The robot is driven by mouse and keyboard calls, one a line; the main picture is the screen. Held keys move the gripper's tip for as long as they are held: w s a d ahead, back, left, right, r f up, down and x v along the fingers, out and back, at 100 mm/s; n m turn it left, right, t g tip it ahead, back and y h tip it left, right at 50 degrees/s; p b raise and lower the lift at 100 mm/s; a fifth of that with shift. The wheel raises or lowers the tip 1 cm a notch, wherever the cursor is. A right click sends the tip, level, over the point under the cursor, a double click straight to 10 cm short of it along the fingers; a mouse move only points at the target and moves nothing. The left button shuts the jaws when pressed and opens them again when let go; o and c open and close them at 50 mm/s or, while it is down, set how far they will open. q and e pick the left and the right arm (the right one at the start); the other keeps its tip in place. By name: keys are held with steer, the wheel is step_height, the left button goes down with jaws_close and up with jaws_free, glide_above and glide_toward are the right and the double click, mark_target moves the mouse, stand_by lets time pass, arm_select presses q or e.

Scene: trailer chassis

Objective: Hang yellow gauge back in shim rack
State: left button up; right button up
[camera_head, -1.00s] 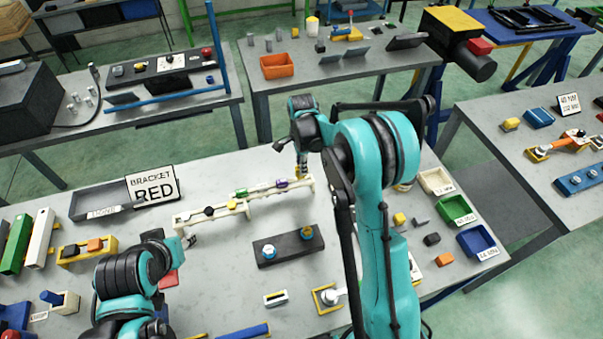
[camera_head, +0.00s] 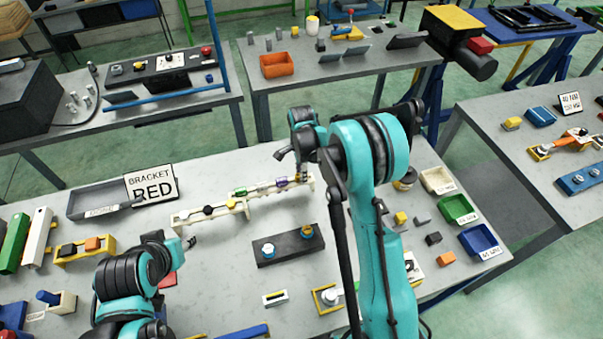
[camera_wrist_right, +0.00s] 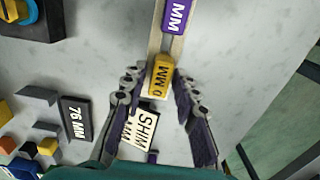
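The cream shim rack (camera_head: 180,219) runs across the middle of the table in the head view, with black, yellow, green and purple gauges along it. The yellow gauge (camera_wrist_right: 161,76), with MM lettering, is at the rack's end beside the purple gauge (camera_wrist_right: 175,15) in the right wrist view. My right gripper (camera_wrist_right: 157,78) has its fingers spread on either side of the yellow gauge, with a gap visible on the left side. In the head view the right gripper (camera_head: 301,163) is at the rack's right end, partly hidden by its arm. My left gripper (camera_head: 181,247) is low at left; its fingers are unclear.
A dark block with two round knobs (camera_head: 288,247) lies in front of the rack. White, green and blue bins (camera_head: 478,240) stand at right. The BRACKET RED sign (camera_head: 152,186) and a grey tray (camera_head: 90,203) are behind at left. A shim label (camera_wrist_right: 147,128) lies below the gauge.

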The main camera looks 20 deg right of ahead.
steer(key=shift+r, duration=0.15)
steer(key=shift+r+p, duration=0.25)
steer(key=shift+p, duration=0.1)
step_height(320, 180, up, 12)
steer(key=p, duration=0.2)
steer(key=s+r+n+t, duration=0.3)
steer(key=s+r+n, duration=0.4)
steer(key=s+r, duration=0.35)
steer(key=s+f+n+t, duration=0.1)
steer(key=s+n+t, duration=0.3)
steer(key=s+n, duration=0.6)
steer(key=s, duration=0.5)
steer(key=shift+s+f+n, duration=0.2)
steer(key=shift+f+n, duration=0.1)
steer(key=shift+d+b, duration=0.1)
steer(key=shift+b, duration=0.25)
